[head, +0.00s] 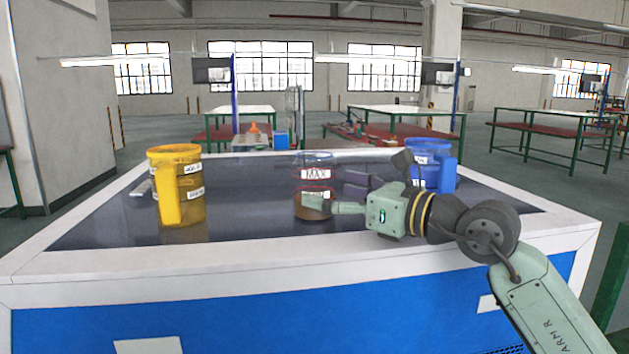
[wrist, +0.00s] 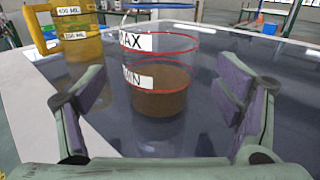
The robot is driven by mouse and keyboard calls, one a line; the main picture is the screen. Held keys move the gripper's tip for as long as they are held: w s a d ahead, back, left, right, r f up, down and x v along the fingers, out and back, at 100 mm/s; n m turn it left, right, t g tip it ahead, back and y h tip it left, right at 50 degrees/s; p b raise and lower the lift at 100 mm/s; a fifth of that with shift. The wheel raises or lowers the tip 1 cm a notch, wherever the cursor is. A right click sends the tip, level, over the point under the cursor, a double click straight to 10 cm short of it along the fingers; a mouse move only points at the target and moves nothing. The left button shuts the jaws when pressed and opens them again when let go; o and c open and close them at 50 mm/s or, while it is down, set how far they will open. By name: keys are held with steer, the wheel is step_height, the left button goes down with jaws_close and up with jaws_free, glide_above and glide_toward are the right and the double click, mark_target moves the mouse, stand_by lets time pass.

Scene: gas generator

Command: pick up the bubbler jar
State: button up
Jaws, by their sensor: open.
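The bubbler jar (head: 314,190) is a clear cylinder with red rings, MAX and MIN labels and brown liquid at the bottom. It stands upright on the dark table top near the middle. In the wrist view the jar (wrist: 160,90) is ahead of my gripper, between the lines of the two fingers. My gripper (head: 335,206) reaches in from the right, low over the table, and overlaps the jar's lower part in the head view. In the wrist view my gripper (wrist: 165,100) is open, its purple-padded fingers apart on either side. No contact with the jar is clear.
A yellow jug (head: 180,190) stands on the left of the table, and a blue jug (head: 432,165) on the right behind my arm. The white table border (head: 150,272) is clear in front.

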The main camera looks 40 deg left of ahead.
mark_target(313, 184)
steer(key=a+p, duration=0.1)
steer(key=a, duration=0.3)
steer(key=shift+a+r, duration=0.1)
steer(key=shift+r, duration=0.05)
steer(key=shift+a, duration=0.25)
steer(key=c, duration=1.5)
steer(key=shift+c, duration=0.3)
steer(key=shift+r, duration=0.1)
